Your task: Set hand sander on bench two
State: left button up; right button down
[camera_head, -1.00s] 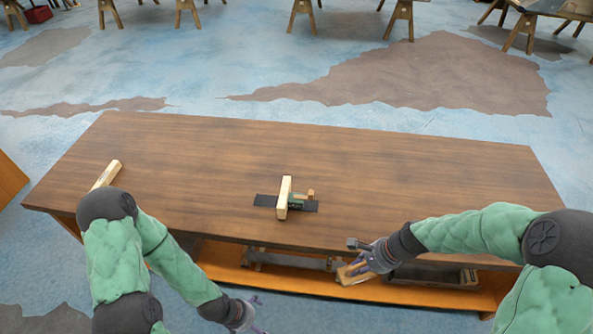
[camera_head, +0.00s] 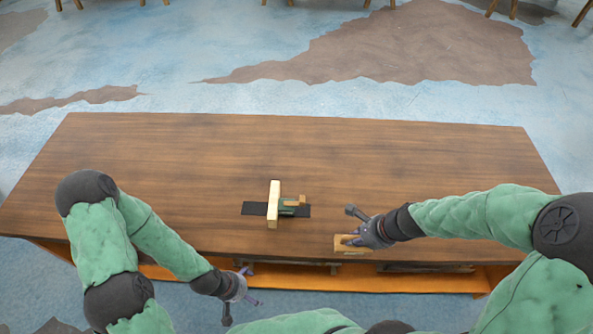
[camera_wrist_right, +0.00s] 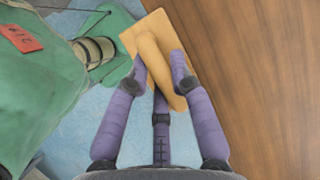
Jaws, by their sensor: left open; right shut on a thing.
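The hand sander, a light wooden block with a rounded handle, shows in the head view (camera_head: 350,249) and in the right wrist view (camera_wrist_right: 150,30). My right gripper (camera_head: 358,241) is shut on its handle at the near edge of the dark wooden bench (camera_head: 420,170). In the right wrist view the gripper's purple fingers (camera_wrist_right: 160,75) close around the handle, and the bench top lies to the right. I cannot tell whether the sander touches the bench. My left gripper (camera_head: 240,298) is open and empty, in front of the bench and below its top.
A wooden tool with a green part (camera_head: 274,205) lies on a black strip (camera_head: 255,209) mid-bench. An orange-brown lower shelf (camera_head: 310,278) runs under the top. The bench top right of centre and along the back is clear.

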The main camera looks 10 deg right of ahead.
jog(key=shift+w, duration=0.15)
jog(key=shift+w+d+f, duration=0.1)
jog(key=shift+d+f, duration=0.1)
jog(key=w+d+f+b, duration=0.1)
jog(key=w+f, duration=0.2)
jog(key=w, duration=0.1)
jog(key=w+d+f+b, duration=0.1)
jog(key=w+d+f, duration=0.1)
jog(key=w+f, duration=0.1)
jog(key=w+d+f+b, duration=0.1)
jog(key=w+f, duration=0.2)
jog(key=w, duration=0.2)
jog(key=shift+w+d+f, duration=0.15)
jog(key=shift+d+f, duration=0.15)
jog(key=shift+f+b, duration=0.55)
jog(key=shift+f, duration=0.85)
